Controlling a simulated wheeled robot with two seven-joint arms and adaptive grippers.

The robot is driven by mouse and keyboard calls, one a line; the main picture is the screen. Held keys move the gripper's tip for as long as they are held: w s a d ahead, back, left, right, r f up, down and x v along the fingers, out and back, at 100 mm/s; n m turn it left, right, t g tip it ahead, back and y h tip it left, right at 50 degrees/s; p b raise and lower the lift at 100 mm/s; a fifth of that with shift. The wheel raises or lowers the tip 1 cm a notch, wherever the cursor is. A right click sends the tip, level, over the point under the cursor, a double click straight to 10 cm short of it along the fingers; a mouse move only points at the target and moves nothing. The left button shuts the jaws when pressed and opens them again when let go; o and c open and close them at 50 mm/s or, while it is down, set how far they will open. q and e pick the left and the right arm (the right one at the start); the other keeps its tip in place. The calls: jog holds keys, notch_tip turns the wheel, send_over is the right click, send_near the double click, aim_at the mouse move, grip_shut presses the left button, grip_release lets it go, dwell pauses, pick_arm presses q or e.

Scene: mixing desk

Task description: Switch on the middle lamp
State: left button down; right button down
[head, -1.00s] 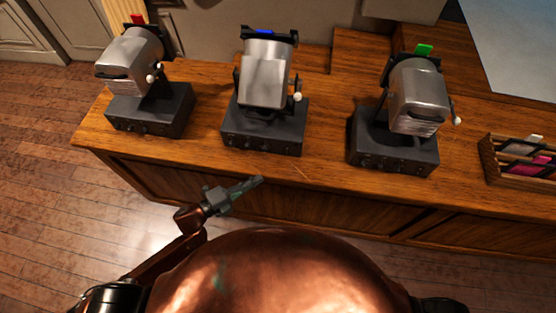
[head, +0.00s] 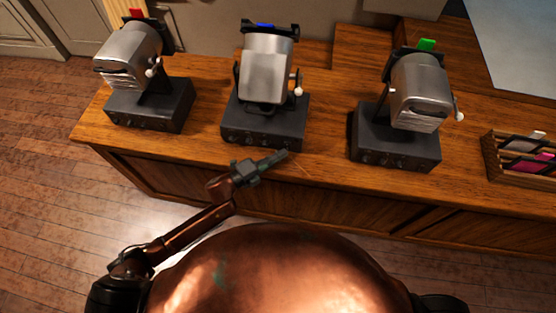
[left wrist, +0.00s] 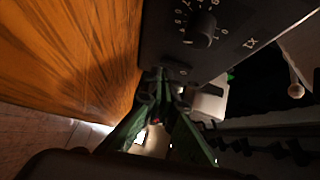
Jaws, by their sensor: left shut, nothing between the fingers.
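The middle lamp (head: 267,70) is a silver housing with a blue piece on top, on a dark base box (head: 262,122) with small controls along its front. I see no glow from it. My left gripper (head: 284,155) is shut and empty, just in front of the right part of that base's front. In the left wrist view, the shut fingertips (left wrist: 159,78) are close to a dark panel (left wrist: 235,35). The panel has a round knob (left wrist: 202,29) with a number scale and a smaller control (left wrist: 178,70) near the tips. I cannot tell whether they touch. My right gripper is out of view.
A lamp with a red piece (head: 130,55) stands at left, and one with a green piece (head: 420,90) at right. A wooden rack (head: 490,160) with coloured slides is at the far right. The desk front edge (head: 330,178) is clear of loose things.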

aim_at(278, 169)
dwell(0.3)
pick_arm(q)
jog(key=shift+w+f+b, duration=0.3)
jog(key=shift+f+b, duration=0.1)
jog(key=shift+b, duration=0.75)
jog(key=shift+s+r, duration=0.1)
jog(key=shift+r, duration=0.15)
jog(key=shift+s+f+p, duration=0.15)
jog(key=shift+f+p, duration=0.05)
jog(key=shift+p, duration=0.15)
jog(key=shift+m, duration=0.3)
jog(key=s, duration=0.2)
jog(key=s+p, duration=0.1)
jog(key=s, duration=0.1)
jog(key=shift+a+r, duration=0.1)
jog(key=shift+a, duration=0.2)
jog(key=v, duration=0.9)
jog(key=shift+a+f+t+h, duration=0.2)
jog(key=shift+f+t+h, duration=0.1)
jog(key=shift+f, duration=0.25)
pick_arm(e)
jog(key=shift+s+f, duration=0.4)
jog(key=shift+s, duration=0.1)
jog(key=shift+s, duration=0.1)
